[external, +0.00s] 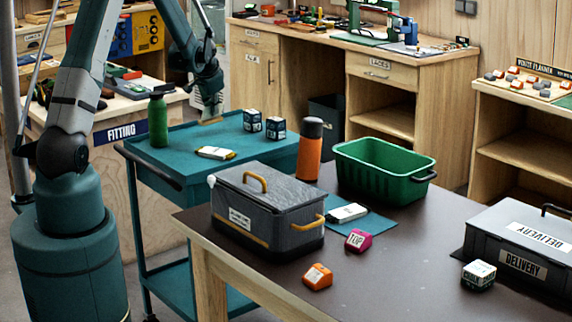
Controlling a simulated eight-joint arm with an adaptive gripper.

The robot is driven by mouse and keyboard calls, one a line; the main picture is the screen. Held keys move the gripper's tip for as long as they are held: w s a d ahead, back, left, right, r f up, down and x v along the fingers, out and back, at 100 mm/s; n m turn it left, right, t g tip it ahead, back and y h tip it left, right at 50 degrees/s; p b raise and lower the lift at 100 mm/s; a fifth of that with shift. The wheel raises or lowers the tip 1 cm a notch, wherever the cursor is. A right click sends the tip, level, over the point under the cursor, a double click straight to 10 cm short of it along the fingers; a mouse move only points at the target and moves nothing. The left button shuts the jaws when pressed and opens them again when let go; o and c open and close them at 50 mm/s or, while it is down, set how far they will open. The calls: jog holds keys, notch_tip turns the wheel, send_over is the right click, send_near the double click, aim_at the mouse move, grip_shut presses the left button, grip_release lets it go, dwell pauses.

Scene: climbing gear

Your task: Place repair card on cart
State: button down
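The teal cart (270,150) stands left of the brown table. My gripper (210,116) points down over the cart's back part, between a green bottle (158,120) and two dark cubes (252,120). A small tan flat piece (211,121) shows at its fingertips; I cannot tell whether it is held or lies on the cart. A white and yellow flat item (215,153) lies on the cart top nearer the camera. No label reading "repair" is legible, so I cannot tell which piece is the repair card. The fingers are too small to read as open or shut.
The brown table (400,270) holds a grey lidded box (266,222), orange bottle (309,150), green bin (345,160), white item (346,213) on a teal mat, small blocks and a delivery case (500,225). The cart's front right top is clear.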

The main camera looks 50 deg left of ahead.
aim_at(214, 119)
jog(key=shift+f, duration=1.85)
jog(key=shift+f+b, duration=0.1)
jog(key=shift+b, duration=0.2)
jog(key=c, duration=3.1)
grip_release()
jog(key=shift+c, duration=0.2)
jog(key=o, duration=0.5)
jog(key=shift+c, duration=0.2)
jog(key=shift+r, duration=0.25)
jog(key=p+v, duration=0.1)
jog(key=v, duration=1)
jog(key=shift+s+d+r, duration=0.2)
jog(key=shift+r, duration=0.05)
